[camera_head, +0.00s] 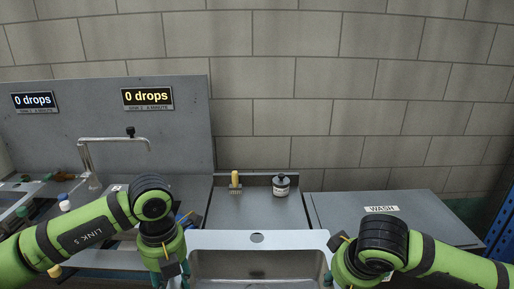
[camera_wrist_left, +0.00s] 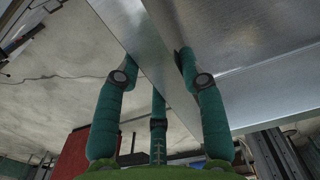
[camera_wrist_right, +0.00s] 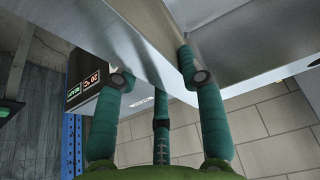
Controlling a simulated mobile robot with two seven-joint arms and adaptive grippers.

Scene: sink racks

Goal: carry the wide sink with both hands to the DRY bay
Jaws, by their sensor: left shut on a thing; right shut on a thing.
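The wide steel sink (camera_head: 256,238) is at the bottom middle of the head view, basin upward, between my two arms. My left gripper (camera_head: 172,272) is at its left side; the left wrist view shows the teal fingers (camera_wrist_left: 155,62) shut on the sink's thin metal edge (camera_wrist_left: 150,45). My right gripper (camera_head: 345,275) is at its right side; the right wrist view shows its fingers (camera_wrist_right: 158,62) shut on the opposite edge (camera_wrist_right: 150,40). The front of the sink is cut off by the frame. A DRY label cannot be made out.
A counter with a yellow-handled brush (camera_head: 235,180) and a labelled jar (camera_head: 281,185) lies behind the sink. A grey lid marked WASH (camera_head: 381,209) is to the right. A faucet (camera_head: 112,141) and small bottles (camera_head: 64,202) are at left. Blue racking (camera_head: 499,226) stands at far right.

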